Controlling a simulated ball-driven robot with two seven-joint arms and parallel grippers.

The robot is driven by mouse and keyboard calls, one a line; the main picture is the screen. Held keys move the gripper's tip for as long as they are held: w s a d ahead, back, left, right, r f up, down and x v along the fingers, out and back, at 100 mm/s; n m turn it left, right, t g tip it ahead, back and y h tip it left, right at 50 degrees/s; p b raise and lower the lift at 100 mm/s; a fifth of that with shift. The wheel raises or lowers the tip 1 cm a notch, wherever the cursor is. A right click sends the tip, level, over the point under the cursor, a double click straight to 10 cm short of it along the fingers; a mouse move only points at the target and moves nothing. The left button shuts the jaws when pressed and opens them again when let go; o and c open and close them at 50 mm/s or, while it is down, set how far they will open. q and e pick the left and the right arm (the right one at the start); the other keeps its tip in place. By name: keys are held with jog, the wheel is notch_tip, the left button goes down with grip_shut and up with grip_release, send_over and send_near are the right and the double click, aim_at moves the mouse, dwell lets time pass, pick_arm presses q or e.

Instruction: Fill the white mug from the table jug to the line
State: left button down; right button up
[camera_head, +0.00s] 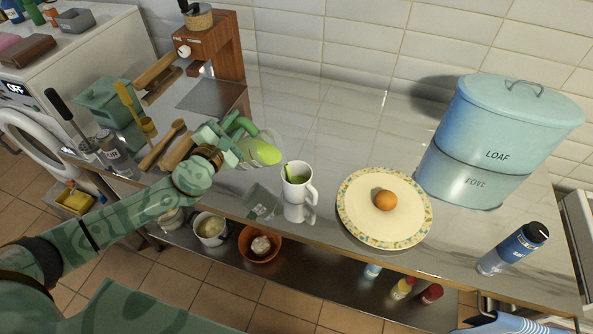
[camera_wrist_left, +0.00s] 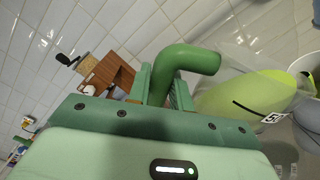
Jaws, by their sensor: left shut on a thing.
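The clear jug (camera_head: 262,150) has a green handle and holds yellow-green liquid. It is tilted, its mouth toward the white mug. My left gripper (camera_head: 225,143) is shut on the jug's handle, left of the mug and above the counter. In the left wrist view the green handle (camera_wrist_left: 185,60) lies between the fingers, and the jug (camera_wrist_left: 245,98) shows a black line and a partly seen mark. The white mug (camera_head: 302,194) stands upright on the counter, with green inside. A green streak shows at its left rim; I cannot tell whether it is a stream. The fill line is not readable.
A patterned plate (camera_head: 354,215) with an egg (camera_head: 385,200) is right of the mug. A blue loaf bin (camera_head: 500,130) and a blue bottle (camera_head: 513,249) stand further right. A wooden coffee machine (camera_head: 215,45) and a green box (camera_head: 103,98) are at the left.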

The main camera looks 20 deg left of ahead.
pick_arm(q)
jog(key=shift+d+r+m+p, duration=0.6)
jog(key=shift+r+p, duration=0.1)
jog(key=shift+p, duration=0.2)
dwell(1.2)
